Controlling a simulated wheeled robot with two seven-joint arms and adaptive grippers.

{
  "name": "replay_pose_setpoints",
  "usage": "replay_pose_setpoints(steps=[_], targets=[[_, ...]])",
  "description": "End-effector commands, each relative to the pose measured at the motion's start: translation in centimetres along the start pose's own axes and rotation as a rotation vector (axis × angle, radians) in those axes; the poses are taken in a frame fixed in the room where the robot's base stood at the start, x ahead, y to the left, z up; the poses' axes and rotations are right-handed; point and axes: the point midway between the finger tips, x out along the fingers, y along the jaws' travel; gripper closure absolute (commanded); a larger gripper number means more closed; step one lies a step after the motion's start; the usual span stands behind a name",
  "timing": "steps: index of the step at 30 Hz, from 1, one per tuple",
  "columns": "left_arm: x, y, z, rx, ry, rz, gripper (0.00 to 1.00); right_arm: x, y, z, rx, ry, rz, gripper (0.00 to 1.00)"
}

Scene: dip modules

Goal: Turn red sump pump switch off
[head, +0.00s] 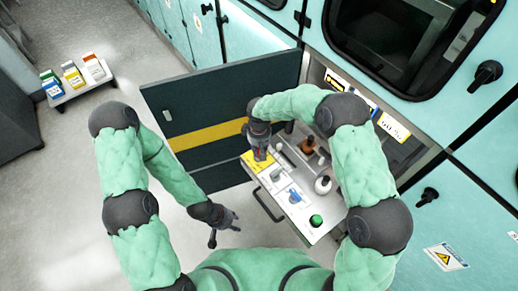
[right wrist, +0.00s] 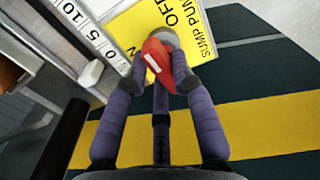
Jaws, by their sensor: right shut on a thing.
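The red sump pump switch (right wrist: 157,60) has a red lever with a white stripe and a grey round pivot. It sits on a yellow label plate (right wrist: 138,22) reading "SUMP PUMP", "OFF" and a partly covered "N". The lever lies at a slant to the lettering. My right gripper (right wrist: 158,78) is shut on the lever, with fingers on both sides of it. My left gripper (head: 224,232) hangs empty and open over the floor, away from the panel.

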Motion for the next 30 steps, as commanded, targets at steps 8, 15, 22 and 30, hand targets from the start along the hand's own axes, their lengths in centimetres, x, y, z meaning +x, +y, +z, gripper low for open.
replay_pose_setpoints(steps=[8, 15, 22, 30], targets=[[0.1, -0.04, -0.01, 0.0, 0.0, 0.0, 0.6, 0.0, 0.01, 0.01, 0.066, 0.001, 0.0, 1.0], [0.1, -0.04, -0.01, 0.0, 0.0, 0.0, 0.6, 0.0, 0.01, 0.02, 0.076, 0.0, 0.0, 1.0], [0.1, -0.04, 0.0, 0.0, 0.0, 0.0, 0.6, 0.0, 0.01, 0.02, 0.076, 0.001, 0.0, 0.7], [0.1, -0.04, -0.01, 0.0, 0.0, 0.0, 0.6, 0.0, 0.0, 0.03, 0.074, 0.0, 0.0, 0.51]])
